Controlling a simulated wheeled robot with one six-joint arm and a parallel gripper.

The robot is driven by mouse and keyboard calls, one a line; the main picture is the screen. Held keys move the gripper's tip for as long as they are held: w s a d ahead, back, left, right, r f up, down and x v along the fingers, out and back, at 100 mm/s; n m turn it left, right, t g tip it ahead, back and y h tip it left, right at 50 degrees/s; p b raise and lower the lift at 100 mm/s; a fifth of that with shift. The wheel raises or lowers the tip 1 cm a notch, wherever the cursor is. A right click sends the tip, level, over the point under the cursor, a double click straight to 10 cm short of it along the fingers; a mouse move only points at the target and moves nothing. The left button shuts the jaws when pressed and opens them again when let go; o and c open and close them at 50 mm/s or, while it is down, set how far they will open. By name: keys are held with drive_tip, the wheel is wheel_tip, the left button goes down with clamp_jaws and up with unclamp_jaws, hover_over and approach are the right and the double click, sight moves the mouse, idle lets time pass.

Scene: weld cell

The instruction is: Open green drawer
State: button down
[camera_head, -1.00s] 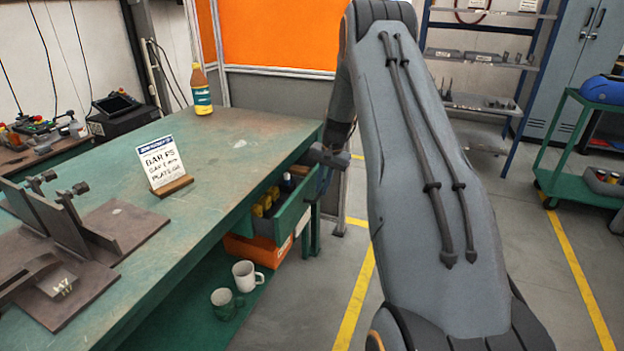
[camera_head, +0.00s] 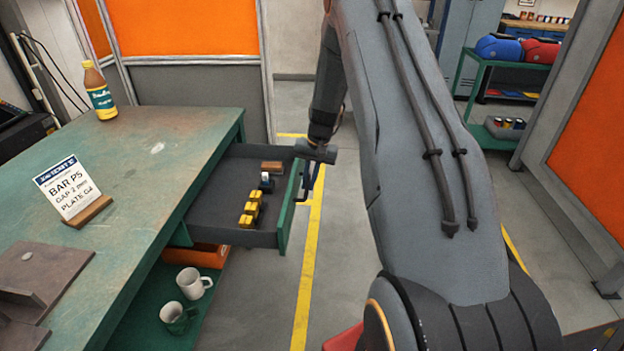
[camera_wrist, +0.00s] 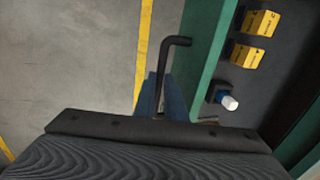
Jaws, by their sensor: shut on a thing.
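The green drawer (camera_head: 288,212) stands well out from under the green workbench (camera_head: 150,236), its grey inside showing. It holds several yellow blocks (camera_head: 251,208), a small dark item with a white top (camera_head: 266,182) and a brown block (camera_head: 272,167). My gripper (camera_head: 308,180) is at the drawer's front, on the outer side. In the wrist view my gripper (camera_wrist: 172,98) is shut on the black bar handle (camera_wrist: 163,75), beside the green drawer front (camera_wrist: 205,65). One end of the handle shows beyond the fingers; the rest is hidden.
An orange box (camera_head: 208,256) lies beneath the drawer. Floor right of the drawer is clear.

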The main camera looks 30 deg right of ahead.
drive_tip(key=shift+s, duration=0.1)
drive_tip(key=c, duration=1.8)
unclamp_jaws()
drive_tip(key=r, duration=0.2)
drive_tip(key=d+r, duration=0.1)
drive_tip(key=r, duration=0.4)
drive_tip(key=shift+s+d+r+b, duration=0.15)
drive_tip(key=shift+s+r+b, duration=0.15)
drive_tip(key=shift+s+r, duration=0.05)
drive_tip(key=s+a+r+n+p, duration=0.1)
drive_tip(key=s+a+r+n, duration=0.1)
drive_tip(key=s+a+r, duration=0.45)
drive_tip(key=s+a+r+n+p, duration=0.1)
drive_tip(key=s+a+r, duration=0.2)
drive_tip(key=s+a, duration=0.55)
drive_tip(key=s+a+r+n, duration=0.1)
drive_tip(key=s, duration=0.4)
drive_tip(key=s+a+r+n+h+p, duration=0.1)
drive_tip(key=s+a, duration=0.1)
drive_tip(key=s, duration=0.4)
drive_tip(key=s+a+n+g, duration=0.1)
drive_tip(key=s+a, duration=0.1)
drive_tip(key=s, duration=0.4)
drive_tip(key=shift+r+n+h, duration=0.3)
drive_tip(key=shift+r+h, duration=0.1)
